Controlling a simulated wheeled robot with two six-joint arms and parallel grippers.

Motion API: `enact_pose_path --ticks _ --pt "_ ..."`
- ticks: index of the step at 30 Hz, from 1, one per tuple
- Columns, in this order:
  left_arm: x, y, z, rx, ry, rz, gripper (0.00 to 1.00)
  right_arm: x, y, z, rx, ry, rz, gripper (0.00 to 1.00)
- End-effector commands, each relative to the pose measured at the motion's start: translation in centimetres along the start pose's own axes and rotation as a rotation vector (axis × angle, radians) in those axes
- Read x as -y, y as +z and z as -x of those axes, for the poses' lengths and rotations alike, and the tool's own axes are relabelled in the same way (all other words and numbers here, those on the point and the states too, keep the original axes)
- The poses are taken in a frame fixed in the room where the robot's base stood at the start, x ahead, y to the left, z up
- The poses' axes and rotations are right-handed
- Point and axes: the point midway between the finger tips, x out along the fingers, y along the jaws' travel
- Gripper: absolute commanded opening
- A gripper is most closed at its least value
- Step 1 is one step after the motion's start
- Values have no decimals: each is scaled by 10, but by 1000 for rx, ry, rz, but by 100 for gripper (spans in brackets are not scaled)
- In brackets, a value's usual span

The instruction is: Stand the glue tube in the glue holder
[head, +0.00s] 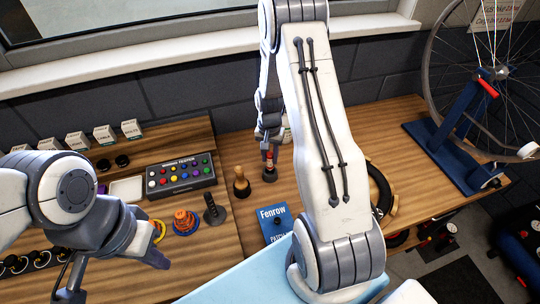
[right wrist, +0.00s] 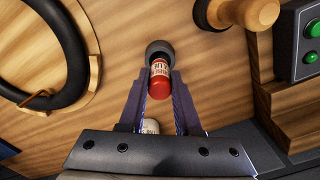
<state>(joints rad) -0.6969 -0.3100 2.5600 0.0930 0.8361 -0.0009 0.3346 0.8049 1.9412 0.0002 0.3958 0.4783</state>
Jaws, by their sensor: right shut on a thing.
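The glue tube (right wrist: 159,75), red with a pale label, is between the fingers of my right gripper (right wrist: 160,85), which is shut on it. In the right wrist view its far end meets the dark round glue holder (right wrist: 157,47); I cannot tell how deep it sits. In the head view the tube (head: 269,160) is roughly upright at the dark holder (head: 269,175) on the wooden bench, below my right gripper (head: 270,134). My left gripper (head: 150,256) is low at the left, away from the tube; its jaw gap is unclear.
A wooden-handled tool (head: 241,182) stands close left of the holder. Nearby are a button box (head: 181,174), an orange ring stack (head: 185,221), a black-handled tool (head: 214,209) and a blue box (head: 273,222). A black tyre (head: 381,188) lies at the right.

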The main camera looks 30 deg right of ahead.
Motion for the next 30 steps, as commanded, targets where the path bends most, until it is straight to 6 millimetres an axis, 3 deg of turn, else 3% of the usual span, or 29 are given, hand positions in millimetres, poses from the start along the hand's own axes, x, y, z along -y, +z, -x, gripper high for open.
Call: enact_pose_path --ticks 30 --pt "1 1 -16 0 0 0 0 0 0 -21 0 0 0 0"
